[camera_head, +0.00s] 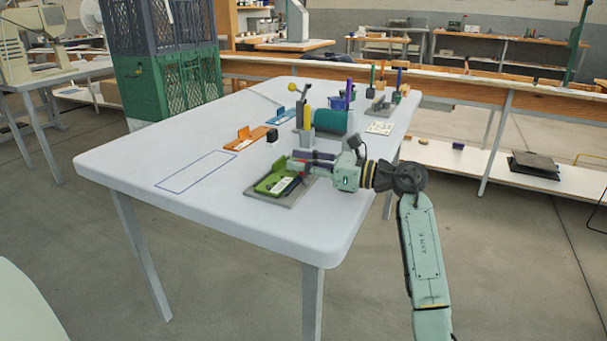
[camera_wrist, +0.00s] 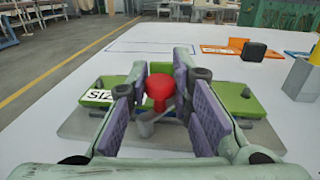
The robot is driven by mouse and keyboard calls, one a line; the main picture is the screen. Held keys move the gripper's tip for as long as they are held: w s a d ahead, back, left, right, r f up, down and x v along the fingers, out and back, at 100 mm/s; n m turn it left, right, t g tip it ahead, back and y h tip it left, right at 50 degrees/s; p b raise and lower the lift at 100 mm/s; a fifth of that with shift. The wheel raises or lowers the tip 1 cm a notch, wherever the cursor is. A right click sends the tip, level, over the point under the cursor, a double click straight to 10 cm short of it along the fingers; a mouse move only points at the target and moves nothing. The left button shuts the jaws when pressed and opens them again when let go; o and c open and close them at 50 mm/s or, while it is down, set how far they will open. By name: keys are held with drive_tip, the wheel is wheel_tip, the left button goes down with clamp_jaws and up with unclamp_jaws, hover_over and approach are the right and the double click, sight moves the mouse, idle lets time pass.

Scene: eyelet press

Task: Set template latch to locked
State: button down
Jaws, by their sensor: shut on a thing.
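A green template (camera_head: 270,183) lies on a grey plate (camera_head: 289,203) near the table's front edge. In the wrist view the green template (camera_wrist: 238,101) extends on both sides of my gripper, with a white label at its left. A latch with a red knob (camera_wrist: 159,88) and a short grey lever (camera_wrist: 148,127) stands at its middle. My gripper (camera_head: 309,166) reaches in from the right, low over the plate.
Behind the plate are an orange fixture (camera_head: 251,138), a blue fixture (camera_head: 281,117), a small black block (camera_head: 272,136) and a teal cylinder (camera_head: 331,121). A blue-outlined rectangle (camera_head: 196,170) on the white table is empty. The table's front left is clear.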

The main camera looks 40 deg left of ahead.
drive_tip(key=shift+s+a+f+n+g+h+b, duration=0.1)
drive_tip(key=shift+n+g+h+b, duration=0.3)
drive_tip(key=shift+g, duration=0.35)
drive_tip(key=shift+s+n+g+h+b, duration=0.1)
drive_tip(key=shift+n+g+h, duration=0.1)
drive_tip(key=shift+n+g, duration=0.45)
drive_tip(key=c, duration=1.4)
unclamp_jaws()
drive_tip(key=shift+c, duration=0.2)
drive_tip(key=v, duration=1.2)
drive_tip(key=shift+w, duration=0.15)
